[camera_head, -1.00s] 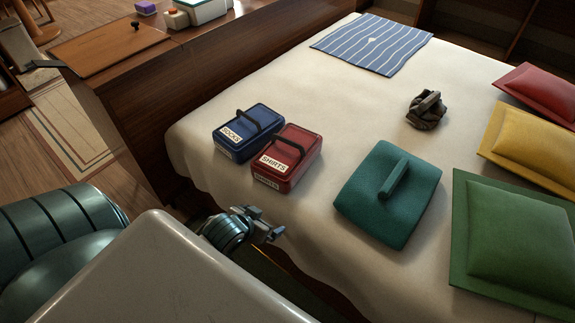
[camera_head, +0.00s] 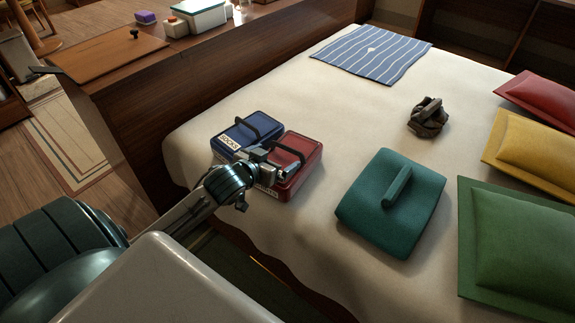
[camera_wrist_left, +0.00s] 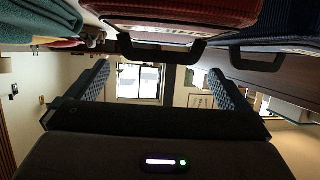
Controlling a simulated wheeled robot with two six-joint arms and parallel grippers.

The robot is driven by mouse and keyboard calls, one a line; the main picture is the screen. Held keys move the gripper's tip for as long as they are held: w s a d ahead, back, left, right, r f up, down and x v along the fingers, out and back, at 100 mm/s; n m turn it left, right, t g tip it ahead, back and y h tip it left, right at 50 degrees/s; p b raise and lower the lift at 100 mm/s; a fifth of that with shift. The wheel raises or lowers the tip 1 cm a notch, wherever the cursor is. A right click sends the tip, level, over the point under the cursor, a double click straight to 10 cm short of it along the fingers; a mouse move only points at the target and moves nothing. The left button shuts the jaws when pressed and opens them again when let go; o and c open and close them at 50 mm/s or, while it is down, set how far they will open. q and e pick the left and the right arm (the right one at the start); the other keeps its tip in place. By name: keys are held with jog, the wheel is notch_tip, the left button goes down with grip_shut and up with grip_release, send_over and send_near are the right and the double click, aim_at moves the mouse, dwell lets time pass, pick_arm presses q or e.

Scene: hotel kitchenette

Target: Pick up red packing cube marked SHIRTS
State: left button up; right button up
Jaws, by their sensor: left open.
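The red packing cube (camera_head: 304,150) marked SHIRTS lies on the bed with a dark handle on top. It also shows at the top of the left wrist view (camera_wrist_left: 190,12), with its dark handle (camera_wrist_left: 160,52) near the gap between my fingers. My left gripper (camera_head: 282,163) is open over the near-left part of the red cube and hides part of it and most of its label. The fingers (camera_wrist_left: 160,88) stand apart with nothing held. I cannot tell whether they touch the cube or its handle. My right gripper is not in view.
The blue cube (camera_head: 233,133) marked SOCKS stands close on the red cube's left. A teal cube (camera_head: 372,220) lies to the right.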

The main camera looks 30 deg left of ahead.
aim_at(287, 149)
pick_arm(q)
jog(key=b+x, duration=0.1)
jog(key=x, duration=0.6)
jog(key=shift+w+a, duration=0.15)
jog(key=shift+w, duration=0.15)
jog(key=shift+r, duration=0.1)
jog(key=c, duration=1.4)
